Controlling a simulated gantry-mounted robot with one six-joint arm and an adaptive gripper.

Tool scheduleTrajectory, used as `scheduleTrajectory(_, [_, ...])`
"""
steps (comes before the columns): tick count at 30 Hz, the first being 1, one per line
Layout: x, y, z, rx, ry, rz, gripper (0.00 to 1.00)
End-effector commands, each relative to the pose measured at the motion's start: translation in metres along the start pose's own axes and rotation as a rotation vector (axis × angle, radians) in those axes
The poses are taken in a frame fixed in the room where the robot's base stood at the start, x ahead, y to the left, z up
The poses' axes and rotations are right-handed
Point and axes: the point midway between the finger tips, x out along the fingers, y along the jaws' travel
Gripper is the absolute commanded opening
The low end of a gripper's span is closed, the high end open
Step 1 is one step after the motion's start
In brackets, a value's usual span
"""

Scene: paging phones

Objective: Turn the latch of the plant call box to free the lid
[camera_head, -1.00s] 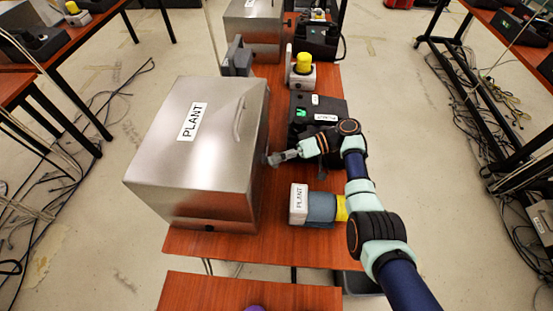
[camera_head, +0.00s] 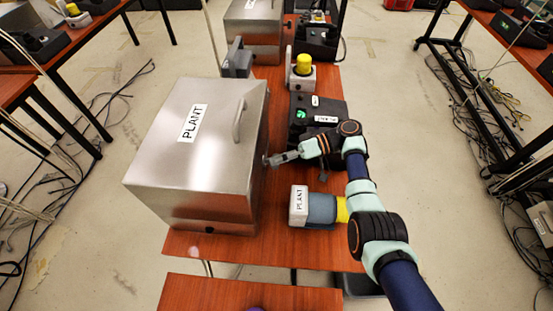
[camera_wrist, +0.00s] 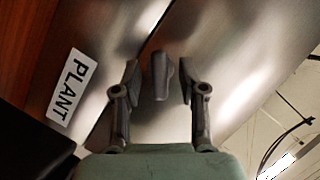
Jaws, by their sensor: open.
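The plant call box (camera_head: 170,150) is a large silver metal box at the left of the bench, with a PLANT label (camera_head: 193,123) on its top. The lid looks closed. In the wrist view, the latch (camera_wrist: 160,76) is a small grey tab standing out from the metal side. My gripper (camera_head: 268,160) is at the box's right side. In the wrist view its two fingers are open, one on each side of the latch. Narrow gaps seem to show between latch and fingers; contact is not clear. In the head view the latch is hidden.
A bar handle (camera_head: 238,120) stands on the box top. A black phone unit (camera_head: 330,108) with a green light lies under my arm. Bare bench (camera_head: 270,248) shows at the front.

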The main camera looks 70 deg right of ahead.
Motion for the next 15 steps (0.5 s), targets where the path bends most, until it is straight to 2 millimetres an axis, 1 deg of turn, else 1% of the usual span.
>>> scheduleTrajectory(6, [-0.041,0.0,-0.001,0.0,0.003,0.002,0.42])
scheduleTrajectory(9, [-0.059,0.0,-0.001,0.001,0.003,0.001,0.42])
scheduleTrajectory(12, [-0.068,0.0,-0.001,0.001,0.001,0.001,0.42])
scheduleTrajectory(15, [-0.072,0.0,0.0,0.0,0.001,0.001,0.42])
